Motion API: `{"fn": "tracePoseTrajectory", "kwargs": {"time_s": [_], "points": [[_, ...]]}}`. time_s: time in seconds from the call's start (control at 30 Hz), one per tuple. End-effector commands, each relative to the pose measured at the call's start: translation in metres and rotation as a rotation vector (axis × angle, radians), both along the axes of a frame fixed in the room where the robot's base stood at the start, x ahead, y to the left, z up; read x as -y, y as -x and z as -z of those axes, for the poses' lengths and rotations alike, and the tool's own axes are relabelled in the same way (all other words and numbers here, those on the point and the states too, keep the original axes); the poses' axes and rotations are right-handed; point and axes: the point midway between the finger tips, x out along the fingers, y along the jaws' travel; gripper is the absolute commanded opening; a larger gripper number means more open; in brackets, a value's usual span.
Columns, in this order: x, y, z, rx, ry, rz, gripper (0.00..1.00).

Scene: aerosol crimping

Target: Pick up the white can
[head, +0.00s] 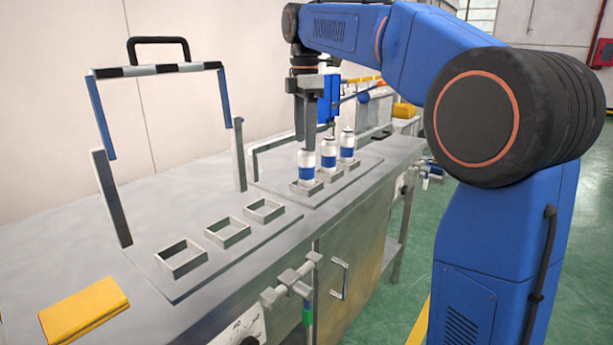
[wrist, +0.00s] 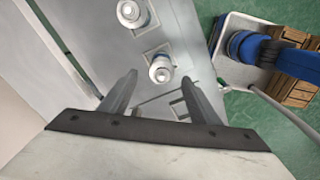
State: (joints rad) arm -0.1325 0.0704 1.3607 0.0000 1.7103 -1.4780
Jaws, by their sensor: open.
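Three white cans with blue bands stand upright in square holders on the metal bench in the head view: the near can (head: 306,166), the middle can (head: 328,152) and the far can (head: 347,145). My gripper (head: 306,143) is open and points down just above the near can; the exact gap is hard to tell. In the wrist view, my gripper (wrist: 159,80) has its two fingers apart with nothing seen held.
Several empty square holders (head: 228,232) sit on a plate at the bench's near part. A metal frame with a striped bar (head: 158,70) stands at left. A yellow cloth-like item (head: 84,311) lies near the front. The bench top (head: 70,235) is otherwise clear.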

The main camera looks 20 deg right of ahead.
Motion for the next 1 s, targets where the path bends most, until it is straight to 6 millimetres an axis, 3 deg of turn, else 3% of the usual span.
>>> {"fn": "tracePoseTrajectory", "kwargs": {"time_s": [0.1, 0.37, 0.7, 1.0], "points": [[0.000, 0.000, 0.017, -0.002, 0.000, 0.000, 0.56], [0.000, 0.001, 0.033, -0.002, 0.000, 0.001, 0.56], [0.002, 0.003, 0.074, -0.001, 0.000, 0.000, 0.56], [0.002, 0.003, 0.081, 0.000, 0.000, 0.000, 0.56]]}}
